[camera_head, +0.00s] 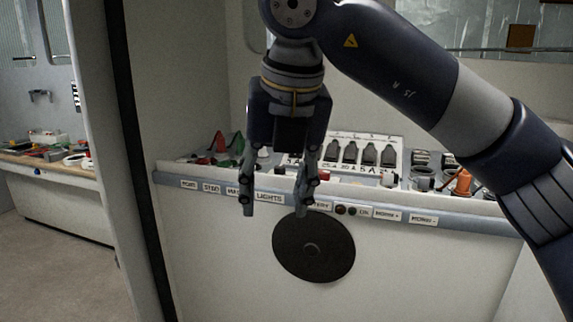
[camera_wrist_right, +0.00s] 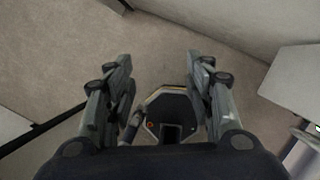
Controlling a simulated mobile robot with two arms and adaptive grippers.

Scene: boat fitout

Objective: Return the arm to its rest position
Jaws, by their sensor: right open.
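My right arm (camera_head: 400,65) comes in from the right in the head view and bends down to my right gripper (camera_head: 276,205). The gripper points down in front of the labelled console (camera_head: 440,227), with its fingers apart and nothing between them. In the right wrist view my right gripper (camera_wrist_right: 163,95) also shows open and empty over the carpeted floor. Part of my own base shows between and below the fingers there. My left gripper is in neither view.
A black round disc (camera_head: 313,247) is on the console front, just below the gripper. Switches, breakers (camera_head: 360,153) and small parts crowd the console top. A dark-edged partition (camera_head: 135,160) stands to the left, and a cluttered workbench (camera_head: 50,170) lies beyond. Carpeted floor (camera_wrist_right: 165,45) is clear below.

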